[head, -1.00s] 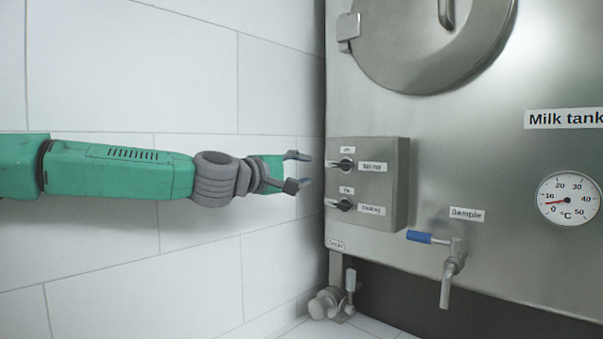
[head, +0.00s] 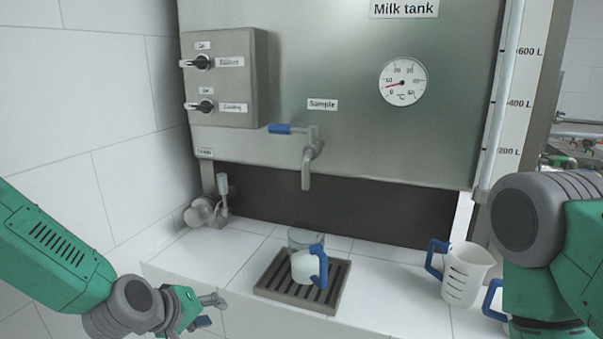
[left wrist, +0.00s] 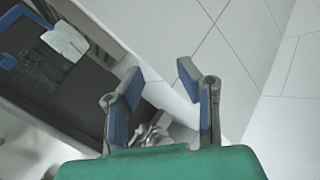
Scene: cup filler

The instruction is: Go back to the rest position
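My left gripper (head: 212,311) is at the lower left in the head view, in front of the white counter and empty. Its two fingers are apart in the left wrist view (left wrist: 160,92), with nothing between them. My right arm comes in at the right edge of the head view. Its gripper fingers do not show.
A clear cup (head: 305,266) with white contents and a blue handle stands on a slatted drip tray (head: 262,286) under the tank's sample tap (head: 306,170). A measuring jug (head: 468,272) stands near my right arm. The switch box (head: 240,80) is on the tank (head: 345,90).

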